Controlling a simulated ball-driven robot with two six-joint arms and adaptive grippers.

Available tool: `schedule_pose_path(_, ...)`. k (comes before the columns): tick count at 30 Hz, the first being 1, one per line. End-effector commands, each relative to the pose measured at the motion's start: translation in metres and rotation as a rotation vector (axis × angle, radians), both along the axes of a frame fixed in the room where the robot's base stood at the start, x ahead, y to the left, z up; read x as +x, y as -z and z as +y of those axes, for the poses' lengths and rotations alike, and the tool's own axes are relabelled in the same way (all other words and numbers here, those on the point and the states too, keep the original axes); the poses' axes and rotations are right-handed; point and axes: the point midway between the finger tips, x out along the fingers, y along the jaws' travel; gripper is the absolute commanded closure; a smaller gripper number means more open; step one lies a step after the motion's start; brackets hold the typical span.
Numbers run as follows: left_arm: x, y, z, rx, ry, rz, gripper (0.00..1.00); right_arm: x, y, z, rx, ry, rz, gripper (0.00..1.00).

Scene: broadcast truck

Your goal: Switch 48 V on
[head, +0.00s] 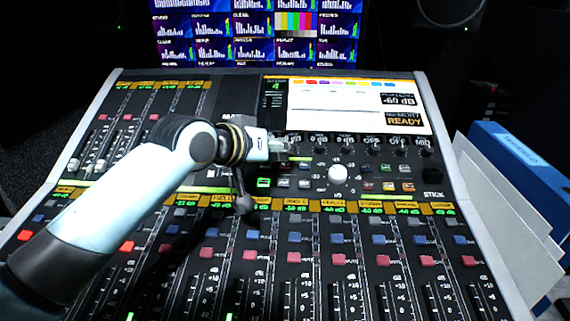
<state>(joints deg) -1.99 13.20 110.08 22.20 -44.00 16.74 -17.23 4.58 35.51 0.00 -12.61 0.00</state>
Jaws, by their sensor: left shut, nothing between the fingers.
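The mixing console (245,95) fills the middle of the head view. My left gripper (288,145) reaches in from the left over its centre section, just left of the row of knobs. Its fingers are closed with nothing between them. Small buttons lie below the fingertips, including a green-lit button (264,183) and a dim one (283,183) to its right. The labels there are too small to read, so I cannot tell which one is 48 V. I cannot tell whether the fingertips touch the panel. My right gripper is not in view.
A white knob (338,173) stands right of the fingertips. A bright display (345,105) sits above the knobs. Fader strips with red and blue buttons cover the front. Blue binders and white papers (510,195) stand right of the console. A monitor (255,35) is behind.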

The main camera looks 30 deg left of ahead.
Motion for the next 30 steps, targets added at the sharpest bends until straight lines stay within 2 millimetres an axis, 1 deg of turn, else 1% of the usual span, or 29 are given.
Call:
schedule_pose_path(21, -0.0001, 0.0003, 0.0000, 0.000, 0.000, 0.000, 1.00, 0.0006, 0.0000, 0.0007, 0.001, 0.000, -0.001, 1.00)
schedule_pose_path(30, 0.0029, 0.0074, 0.0013, 0.000, 0.000, 0.000, 1.00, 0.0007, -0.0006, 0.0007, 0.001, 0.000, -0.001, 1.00)
